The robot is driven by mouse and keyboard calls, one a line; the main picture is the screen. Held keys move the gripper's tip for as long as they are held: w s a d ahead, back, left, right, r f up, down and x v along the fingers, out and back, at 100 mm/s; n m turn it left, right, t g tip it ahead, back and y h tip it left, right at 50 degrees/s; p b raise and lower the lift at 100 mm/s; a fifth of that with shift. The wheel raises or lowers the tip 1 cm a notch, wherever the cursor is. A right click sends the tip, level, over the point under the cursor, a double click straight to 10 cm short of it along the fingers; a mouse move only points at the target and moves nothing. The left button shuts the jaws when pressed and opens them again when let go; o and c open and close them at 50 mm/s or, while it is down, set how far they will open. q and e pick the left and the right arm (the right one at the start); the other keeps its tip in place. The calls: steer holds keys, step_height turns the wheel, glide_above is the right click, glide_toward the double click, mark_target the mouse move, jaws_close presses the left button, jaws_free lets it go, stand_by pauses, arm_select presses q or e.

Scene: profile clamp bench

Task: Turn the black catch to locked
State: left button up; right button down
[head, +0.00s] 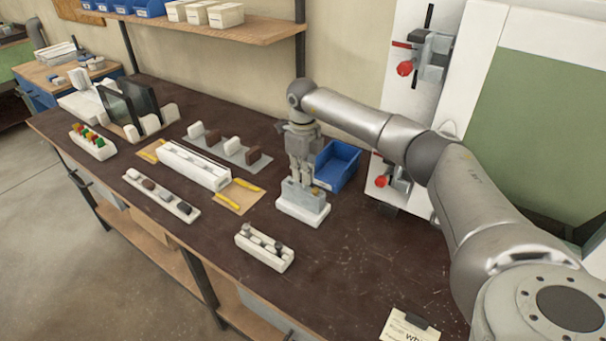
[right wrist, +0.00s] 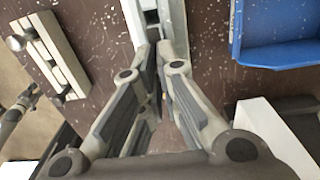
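My right gripper (head: 301,172) reaches down onto a grey clamp block (head: 293,196) on a white base (head: 303,211) on the bench. In the right wrist view, the fingers (right wrist: 160,50) come close together at the tips, over the pale fixture. A dark part (right wrist: 152,17) shows in the fixture's channel just beyond the tips; I cannot tell if it is the black catch. Anything between the fingertips is hidden, and the catch's position cannot be read. My left gripper is not in view.
A blue bin (head: 338,166) stands close behind the fixture. A white holder with grey pegs (head: 265,247) is in front. White racks and yellow pieces lie to the left. Red-knobbed clamps (head: 404,68) are on the panel at right. The front right bench is mostly clear.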

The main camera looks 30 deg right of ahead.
steer(key=c, duration=2.1)
jaws_free()
steer(key=o, duration=0.4)
steer(key=shift+r, duration=0.1)
step_height(320, 180, up, 12)
steer(key=shift+f, duration=0.1)
